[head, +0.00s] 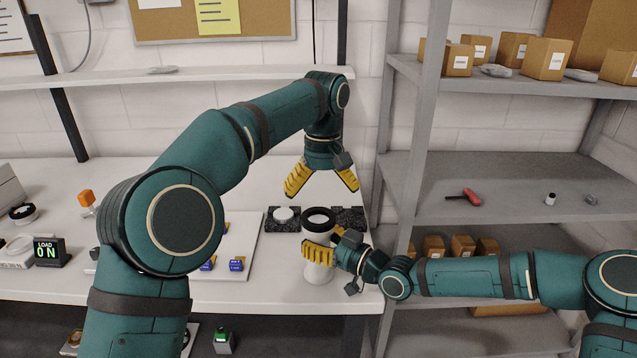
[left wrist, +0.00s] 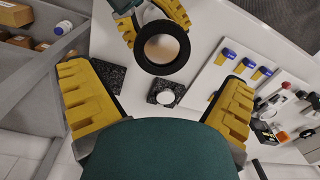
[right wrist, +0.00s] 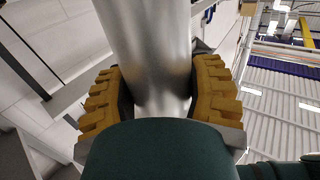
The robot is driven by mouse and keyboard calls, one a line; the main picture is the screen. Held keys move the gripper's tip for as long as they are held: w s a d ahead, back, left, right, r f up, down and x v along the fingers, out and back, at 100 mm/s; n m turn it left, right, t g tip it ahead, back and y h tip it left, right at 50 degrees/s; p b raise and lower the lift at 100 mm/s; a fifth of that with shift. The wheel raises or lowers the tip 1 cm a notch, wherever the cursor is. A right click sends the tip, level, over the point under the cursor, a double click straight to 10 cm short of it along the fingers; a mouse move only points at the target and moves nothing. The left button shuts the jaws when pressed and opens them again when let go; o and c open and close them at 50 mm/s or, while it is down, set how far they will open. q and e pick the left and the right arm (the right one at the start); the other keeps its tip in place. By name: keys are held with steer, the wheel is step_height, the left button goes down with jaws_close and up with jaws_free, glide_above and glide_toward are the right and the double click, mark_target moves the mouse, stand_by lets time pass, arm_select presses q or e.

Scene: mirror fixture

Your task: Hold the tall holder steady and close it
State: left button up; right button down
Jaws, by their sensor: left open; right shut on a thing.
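The tall holder (head: 318,272) stands upright near the table's front right corner, a pale cylinder with a thick black ring at its top. In the left wrist view its black ring (left wrist: 162,68) surrounds a tan interior, so the top looks open. My right gripper (head: 323,243) is shut around the holder's upper body from the right; the right wrist view shows the shiny cylinder (right wrist: 150,50) between its fingers. My left gripper (head: 321,190) is open and empty above the holder, pointing down. A white disc (head: 284,213) lies on a dark speckled pad (left wrist: 155,87) behind the holder.
A second dark pad (head: 350,216) lies bare behind the holder, to the right. A white board (head: 245,235) with blue-topped items is at left, partly hidden by my left arm. A grey shelf unit (head: 500,170) with boxes stands close on the right.

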mark_target(319, 219)
arm_select(q)
steer(key=n, duration=0.3)
steer(key=r+n, duration=0.1)
steer(key=n, duration=0.1)
steer(key=shift+a+n, duration=0.15)
steer(key=shift+n, duration=0.25)
steer(key=n, duration=0.5)
steer(key=shift+a+r, duration=0.15)
steer(key=shift+r, duration=0.2)
steer(key=shift+f, duration=0.1)
steer(key=shift+f, duration=3.95)
